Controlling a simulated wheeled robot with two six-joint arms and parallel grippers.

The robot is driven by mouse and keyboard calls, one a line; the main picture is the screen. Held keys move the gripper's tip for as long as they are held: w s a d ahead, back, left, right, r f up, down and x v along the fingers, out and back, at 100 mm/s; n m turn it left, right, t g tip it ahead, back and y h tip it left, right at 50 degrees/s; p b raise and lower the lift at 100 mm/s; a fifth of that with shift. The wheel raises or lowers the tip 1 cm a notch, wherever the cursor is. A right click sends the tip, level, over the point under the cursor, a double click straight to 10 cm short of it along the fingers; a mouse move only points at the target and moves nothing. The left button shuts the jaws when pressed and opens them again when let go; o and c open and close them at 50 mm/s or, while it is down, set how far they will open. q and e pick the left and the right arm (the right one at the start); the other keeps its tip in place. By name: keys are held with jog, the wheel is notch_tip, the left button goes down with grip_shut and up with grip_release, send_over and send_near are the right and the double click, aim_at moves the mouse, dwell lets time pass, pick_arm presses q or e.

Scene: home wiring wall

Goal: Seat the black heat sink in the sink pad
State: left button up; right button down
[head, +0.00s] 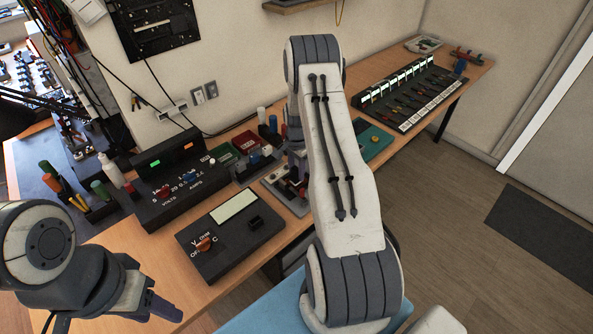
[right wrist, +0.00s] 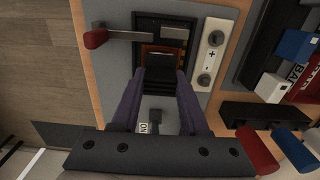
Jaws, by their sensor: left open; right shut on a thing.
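The black heat sink (right wrist: 160,80) is between the fingertips of my right gripper (right wrist: 160,74) in the right wrist view, and the gripper is shut on it. Beyond it is a dark recessed frame with a reddish-brown area (right wrist: 150,51), which looks like the sink pad, on a grey board (right wrist: 118,68). The heat sink overlaps the near edge of this recess in the picture; I cannot tell if they touch. In the head view my right arm hides most of this spot. My left gripper (head: 160,304) is open and empty at the lower left, away from the board.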

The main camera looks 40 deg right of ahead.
aim_at(297, 169)
jog(key=shift+f+b, duration=0.6)
jog(key=shift+f, duration=0.25)
jog(key=shift+c, duration=1.7)
grip_release()
notch_tip(297, 169, up, 11)
jog(key=shift+f+b, duration=0.2)
jog(key=shift+b, duration=0.7)
